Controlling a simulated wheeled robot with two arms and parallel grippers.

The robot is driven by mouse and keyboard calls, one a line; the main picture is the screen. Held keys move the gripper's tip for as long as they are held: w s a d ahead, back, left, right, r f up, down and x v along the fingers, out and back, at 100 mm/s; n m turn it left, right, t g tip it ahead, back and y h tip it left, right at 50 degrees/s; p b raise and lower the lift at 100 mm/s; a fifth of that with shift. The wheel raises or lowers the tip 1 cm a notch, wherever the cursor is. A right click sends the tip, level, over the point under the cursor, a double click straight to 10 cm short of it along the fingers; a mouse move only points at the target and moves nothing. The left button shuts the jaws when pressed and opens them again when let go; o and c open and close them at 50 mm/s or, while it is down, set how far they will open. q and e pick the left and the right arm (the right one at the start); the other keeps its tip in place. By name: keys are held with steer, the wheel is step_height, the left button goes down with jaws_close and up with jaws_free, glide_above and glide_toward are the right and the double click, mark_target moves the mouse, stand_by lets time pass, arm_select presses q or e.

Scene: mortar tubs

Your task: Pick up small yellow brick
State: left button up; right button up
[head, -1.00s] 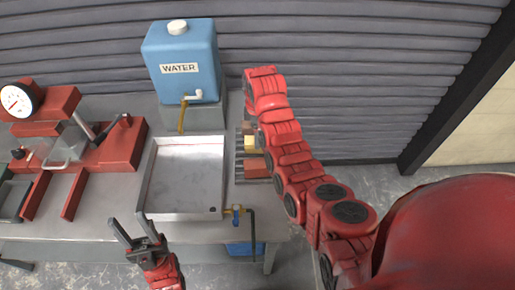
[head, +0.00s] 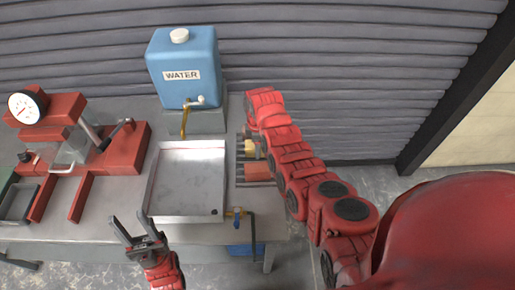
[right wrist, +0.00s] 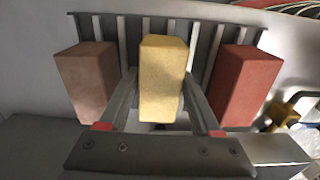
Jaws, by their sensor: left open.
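The small yellow brick (right wrist: 163,80) stands between two other bricks at a slatted metal rack in the right wrist view. My right gripper (right wrist: 160,95) has one finger on each side of it; gaps show near the finger bases, and contact at the tips is unclear. In the head view the yellow brick (head: 250,149) is partly covered by my right arm, and the right gripper is hidden. My left gripper (head: 136,230) is open and empty at the table's front edge, left of the tray.
A brownish brick (right wrist: 87,80) and a red brick (right wrist: 240,85) flank the yellow one closely. A metal tray (head: 187,217) lies left of the rack, with a blue water tank (head: 183,60) behind it. A red press (head: 118,150) stands at left.

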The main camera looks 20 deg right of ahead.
jaws_close()
stand_by(0.4)
